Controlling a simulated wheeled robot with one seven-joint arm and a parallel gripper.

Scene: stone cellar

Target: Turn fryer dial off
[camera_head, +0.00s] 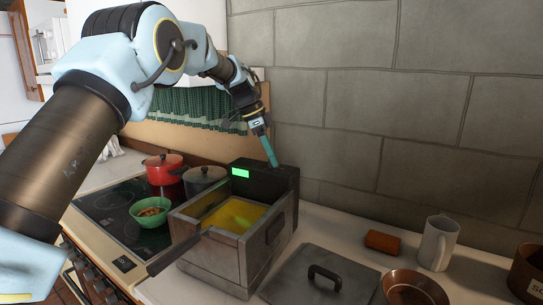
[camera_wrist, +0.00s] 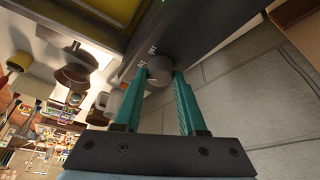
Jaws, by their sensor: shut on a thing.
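The fryer (camera_head: 224,262) is a grey metal box with yellow oil (camera_head: 236,213) in its open top and a handle sticking out at the front left. Its dark control box (camera_head: 268,183) stands at the back by the wall, with a lit green display (camera_head: 240,173). The dial (camera_wrist: 159,67) is a round grey knob on the control box, with small white marks beside it that I cannot read surely. My gripper (camera_wrist: 160,79) has teal fingers closed on opposite sides of the dial. In the head view my gripper (camera_head: 272,160) points down at the box top, and the dial is hidden.
A black cooktop (camera_head: 115,215) at the left holds a red pot (camera_head: 162,172), a grey pot (camera_head: 205,180) and a green bowl (camera_head: 148,236). A dark lid (camera_head: 322,285), a brown block (camera_head: 382,242) and a mug (camera_head: 436,243) lie to the right. The stone wall (camera_head: 400,150) is close behind.

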